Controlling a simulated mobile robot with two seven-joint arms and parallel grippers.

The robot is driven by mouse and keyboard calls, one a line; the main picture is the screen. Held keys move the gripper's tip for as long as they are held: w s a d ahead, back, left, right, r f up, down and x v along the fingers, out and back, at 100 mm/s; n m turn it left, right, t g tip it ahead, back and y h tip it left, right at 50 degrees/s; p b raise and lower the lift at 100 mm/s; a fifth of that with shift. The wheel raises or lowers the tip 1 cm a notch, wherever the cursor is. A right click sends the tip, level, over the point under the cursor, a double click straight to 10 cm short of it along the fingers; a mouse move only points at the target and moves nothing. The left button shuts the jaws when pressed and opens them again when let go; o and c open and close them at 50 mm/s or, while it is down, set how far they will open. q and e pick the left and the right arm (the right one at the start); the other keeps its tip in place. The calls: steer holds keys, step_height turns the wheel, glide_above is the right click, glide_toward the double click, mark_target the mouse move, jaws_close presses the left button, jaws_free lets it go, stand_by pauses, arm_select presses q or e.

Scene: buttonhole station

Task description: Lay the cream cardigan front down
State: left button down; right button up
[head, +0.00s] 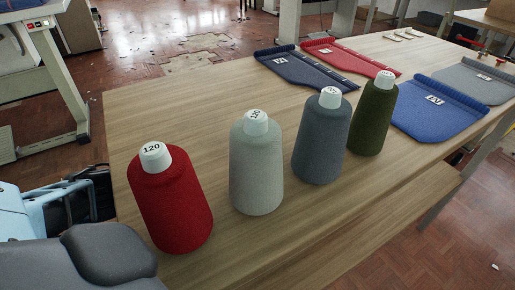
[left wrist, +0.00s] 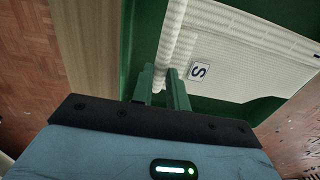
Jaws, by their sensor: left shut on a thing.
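The cream cardigan front (left wrist: 235,60) is ribbed knit with a white label marked S. It shows in the left wrist view, over a green tray (left wrist: 142,40). My left gripper (left wrist: 160,72) is shut on the rolled edge of the cream front. Whether the front touches the tray floor I cannot tell. The cream front does not show in the head view, and my right gripper is in neither view.
On the wooden table (head: 190,95) stand red (head: 170,200), pale grey (head: 256,170), slate (head: 321,140) and dark green (head: 374,118) thread cones. Navy (head: 300,70), red (head: 350,58), blue (head: 438,108) and grey (head: 475,82) knit panels lie behind. The table's left part is clear.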

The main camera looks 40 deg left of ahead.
arm_select(q)
steer(key=shift+s+d, duration=0.1)
steer(key=shift+d, duration=0.2)
steer(key=shift+s+d, duration=0.2)
steer(key=shift+d, duration=0.3)
step_height(320, 180, down, 3)
steer(key=shift+a+f+b, duration=0.1)
steer(key=shift+b, duration=0.7)
steer(key=shift+f, duration=0.25)
steer(key=c, duration=1.4)
jaws_free()
steer(key=shift+r, duration=0.2)
step_height(320, 180, up, 7)
steer(key=p, duration=0.2)
steer(key=shift+r+p, duration=0.15)
steer(key=shift+p, duration=0.15)
